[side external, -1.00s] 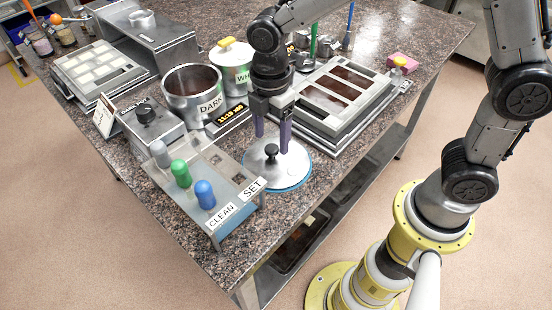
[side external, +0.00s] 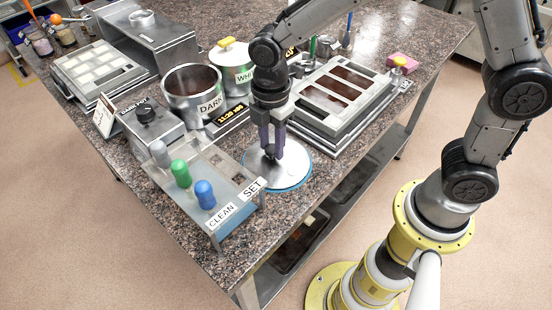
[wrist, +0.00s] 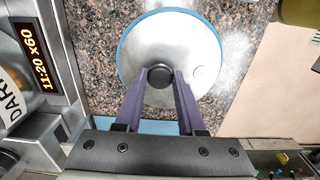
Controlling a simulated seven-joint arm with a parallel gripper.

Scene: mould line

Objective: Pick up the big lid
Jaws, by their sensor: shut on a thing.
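The big lid (side external: 293,174) is a round silver disc with a blue rim and a black knob in its middle. It lies flat on the speckled counter near the front edge. In the wrist view the lid (wrist: 143,46) shows its knob (wrist: 160,76) between the purple fingertips. My gripper (side external: 272,154) points straight down over the lid and is shut on the knob; the wrist view also shows my gripper (wrist: 160,80) closed around it. In the side view the fingers mostly hide the knob.
The counter's front edge is near the lid.

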